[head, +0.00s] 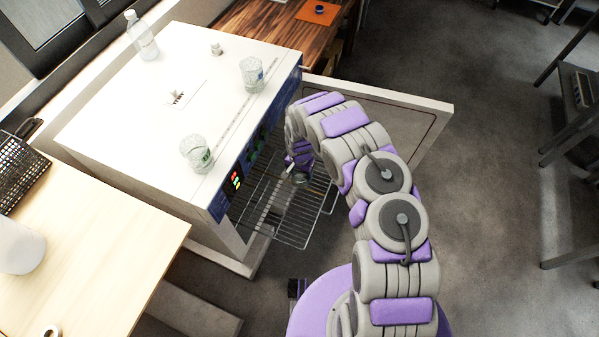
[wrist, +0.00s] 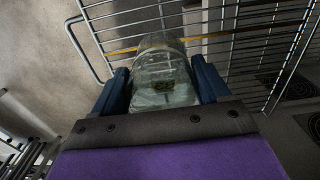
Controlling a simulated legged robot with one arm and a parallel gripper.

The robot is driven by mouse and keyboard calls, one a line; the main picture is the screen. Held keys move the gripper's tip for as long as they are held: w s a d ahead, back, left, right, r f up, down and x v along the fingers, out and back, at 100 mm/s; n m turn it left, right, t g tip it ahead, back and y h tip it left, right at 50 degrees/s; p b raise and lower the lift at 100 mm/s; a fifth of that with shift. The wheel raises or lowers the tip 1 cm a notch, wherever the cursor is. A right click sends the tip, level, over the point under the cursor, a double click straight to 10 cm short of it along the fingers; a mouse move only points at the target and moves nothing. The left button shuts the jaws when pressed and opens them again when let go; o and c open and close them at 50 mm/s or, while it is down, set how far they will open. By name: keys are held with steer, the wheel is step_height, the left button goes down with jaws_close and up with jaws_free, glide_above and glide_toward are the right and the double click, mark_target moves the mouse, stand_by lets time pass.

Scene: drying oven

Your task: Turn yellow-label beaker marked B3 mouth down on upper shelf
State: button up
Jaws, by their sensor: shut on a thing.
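My gripper (head: 297,166) is shut on a clear glass beaker (wrist: 165,72), with one dark blue finger on each side of it in the wrist view. A small yellowish-green mark shows on the glass, but I cannot read it. In the head view the held beaker (head: 300,179) is small and partly hidden by my gripper, over the pulled-out wire shelf (head: 290,226). The shelf's wires also show behind the beaker in the wrist view (wrist: 241,42). I cannot tell whether the beaker touches the shelf or which way its mouth faces.
Two glass beakers, one (head: 252,76) far and one with a green label (head: 196,153) near, stand on the white oven top (head: 140,110). A bottle (head: 142,36) stands at its back. A wooden table (head: 100,250) is at left.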

steer(key=shift+f+b, duration=1.55)
steer(key=shift+f, duration=0.55)
steer(key=shift+f, duration=0.2)
steer(key=o, duration=1.2)
steer(key=shift+c, duration=0.2)
step_height(320, 180, up, 16)
steer(key=p, duration=0.3)
steer(key=shift+w+f, duration=0.1)
steer(key=shift+r+p, duration=0.35)
steer(key=shift+r, duration=0.4)
